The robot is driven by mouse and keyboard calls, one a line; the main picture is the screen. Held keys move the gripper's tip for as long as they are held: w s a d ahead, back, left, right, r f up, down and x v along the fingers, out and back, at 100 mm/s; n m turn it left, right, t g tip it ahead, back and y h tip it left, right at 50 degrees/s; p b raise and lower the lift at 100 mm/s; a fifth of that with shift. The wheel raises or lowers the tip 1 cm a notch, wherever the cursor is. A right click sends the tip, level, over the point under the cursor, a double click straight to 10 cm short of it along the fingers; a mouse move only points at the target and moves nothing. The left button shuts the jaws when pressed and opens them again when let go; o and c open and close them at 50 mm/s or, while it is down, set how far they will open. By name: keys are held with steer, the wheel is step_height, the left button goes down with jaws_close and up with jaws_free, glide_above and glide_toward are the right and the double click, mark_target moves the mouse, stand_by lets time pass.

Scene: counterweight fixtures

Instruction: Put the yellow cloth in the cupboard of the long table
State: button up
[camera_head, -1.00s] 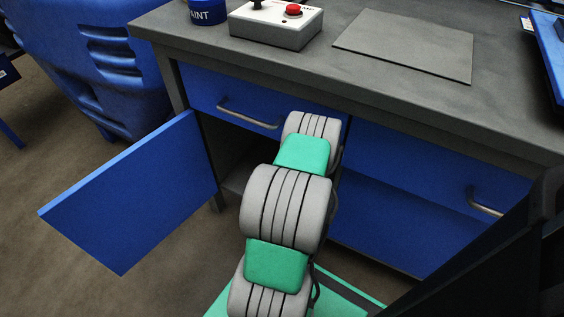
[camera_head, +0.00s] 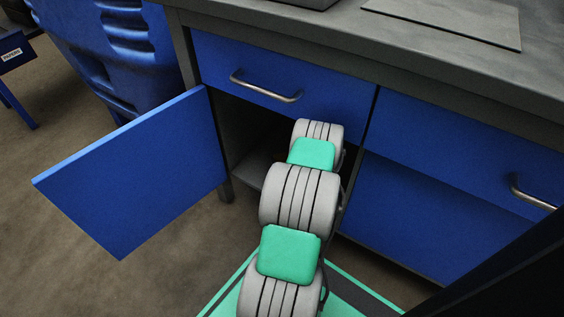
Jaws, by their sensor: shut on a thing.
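The long table (camera_head: 340,30) has a dark grey top and blue fronts. Its cupboard (camera_head: 255,145) at the left, under a drawer, is open, with a dark interior and a grey floor. The blue cupboard door (camera_head: 130,175) is swung wide to the left. My grey and green arm reaches from the bottom of the view up to the cupboard opening, its far end just below the drawer. My gripper is out of sight beyond the arm. The yellow cloth is not visible.
The closed drawer (camera_head: 240,65) with a metal handle (camera_head: 265,88) sits right above the opening. Another handled drawer (camera_head: 460,140) is to the right. A blue ribbed object (camera_head: 110,60) stands behind the door. A flat grey plate (camera_head: 450,20) lies on the top.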

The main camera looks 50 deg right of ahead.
steer(key=o, duration=1.4)
steer(key=shift+f, duration=0.15)
steer(key=shift+c, duration=0.2)
steer(key=shift+s+a+r, duration=0.1)
steer(key=shift+s+r, duration=0.15)
steer(key=shift+r, duration=0.1)
steer(key=p+v, duration=0.4)
steer(key=v, duration=0.6)
steer(key=shift+s+a+r, duration=0.2)
steer(key=shift+s, duration=0.1)
steer(key=shift+s+a, duration=0.2)
steer(key=shift+a, duration=0.05)
